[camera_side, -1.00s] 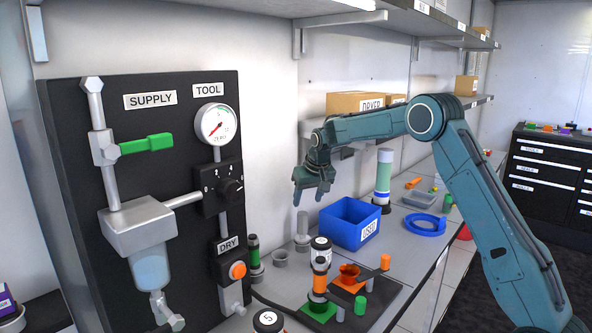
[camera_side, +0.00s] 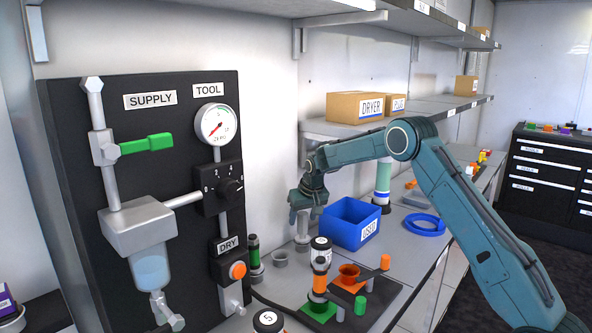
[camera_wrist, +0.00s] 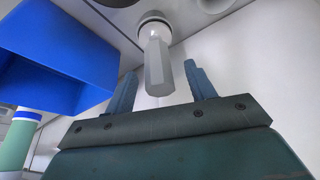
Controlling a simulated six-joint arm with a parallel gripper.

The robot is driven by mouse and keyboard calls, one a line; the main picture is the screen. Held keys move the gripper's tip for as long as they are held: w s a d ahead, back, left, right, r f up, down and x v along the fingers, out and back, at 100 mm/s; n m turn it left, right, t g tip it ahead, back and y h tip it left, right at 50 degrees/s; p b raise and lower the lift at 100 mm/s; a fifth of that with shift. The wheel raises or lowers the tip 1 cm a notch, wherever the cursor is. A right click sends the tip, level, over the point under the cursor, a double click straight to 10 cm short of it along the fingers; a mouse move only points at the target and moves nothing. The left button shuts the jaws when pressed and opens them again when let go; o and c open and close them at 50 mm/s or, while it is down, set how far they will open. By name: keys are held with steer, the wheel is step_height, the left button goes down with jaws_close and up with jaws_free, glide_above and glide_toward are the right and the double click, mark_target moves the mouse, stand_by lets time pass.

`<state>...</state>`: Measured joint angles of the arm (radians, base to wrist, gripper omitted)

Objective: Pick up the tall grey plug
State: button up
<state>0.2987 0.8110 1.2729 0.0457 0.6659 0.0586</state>
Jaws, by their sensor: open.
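The tall grey plug (camera_side: 302,231) stands upright on a round base against the back wall, left of the blue bin. In the side view my gripper (camera_side: 302,216) is lowered over its upper part, which the fingers partly hide. In the wrist view the plug (camera_wrist: 157,66) is a pale grey faceted post whose far end sits in a round collar. My gripper (camera_wrist: 160,76) is open there, with one finger on each side of the plug and a visible gap on both sides.
The blue bin (camera_side: 338,232) stands close to the right of my gripper; it fills the left of the wrist view (camera_wrist: 60,50). A shelf with boxes (camera_side: 356,106) hangs above.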

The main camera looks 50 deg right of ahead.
mark_target(301, 225)
steer(key=shift+x, duration=2.3)
steer(key=shift+s+f, duration=0.1)
steer(key=shift+s, duration=0.05)
steer(key=c, duration=1.1)
steer(key=shift+r, duration=5.05)
